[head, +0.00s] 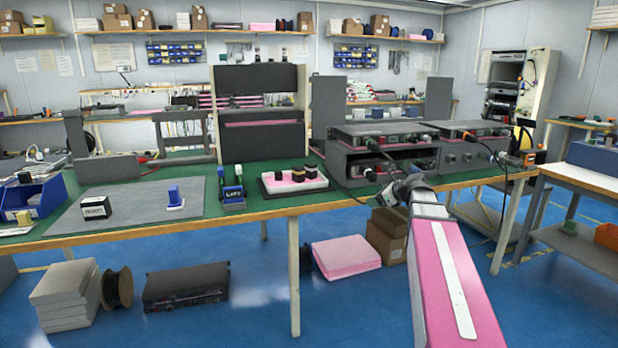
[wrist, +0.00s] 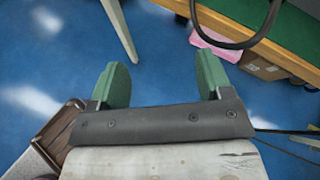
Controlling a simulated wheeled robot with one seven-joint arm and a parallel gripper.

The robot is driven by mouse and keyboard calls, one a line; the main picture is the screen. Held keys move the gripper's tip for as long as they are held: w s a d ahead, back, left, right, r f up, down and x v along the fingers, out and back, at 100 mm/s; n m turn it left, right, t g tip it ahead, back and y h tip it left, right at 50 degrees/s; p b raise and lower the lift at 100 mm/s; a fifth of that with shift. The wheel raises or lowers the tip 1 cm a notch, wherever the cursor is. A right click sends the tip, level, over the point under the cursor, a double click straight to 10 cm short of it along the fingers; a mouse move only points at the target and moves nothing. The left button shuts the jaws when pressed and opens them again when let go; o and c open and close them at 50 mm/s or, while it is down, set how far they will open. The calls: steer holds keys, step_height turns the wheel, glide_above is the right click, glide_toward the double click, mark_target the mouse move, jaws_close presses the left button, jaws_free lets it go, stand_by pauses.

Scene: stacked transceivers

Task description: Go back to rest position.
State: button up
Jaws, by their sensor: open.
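My gripper (wrist: 160,72) is open, with its two green fingers apart and nothing between them in the wrist view. It points down past the table edge toward the blue floor. In the head view my arm reaches forward from the lower right, and its end is at the table's front edge, before the stacked transceivers (head: 384,131). The fingers cannot be made out clearly there. The transceivers are dark units in and on a grey rack on the green table (head: 262,209).
Cables hang at the rack's right. Below are cardboard boxes (head: 387,238), a pink pack (head: 345,257) and a black unit (head: 187,285). A white-topped bench (head: 583,178) stands right.

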steer(key=s+a+f+n+g+h, duration=0.3)
steer(key=s+f+n+g, duration=0.1)
steer(key=s+f+n, duration=0.7)
steer(key=s+a+f+n+g+h, duration=0.3)
steer(key=s+f+n, duration=0.9)
steer(key=f, duration=0.5)
steer(key=shift+s+a+n+g+h, duration=0.15)
steer(key=shift+a+n+g+h, duration=0.15)
steer(key=shift+n+g+h, duration=0.45)
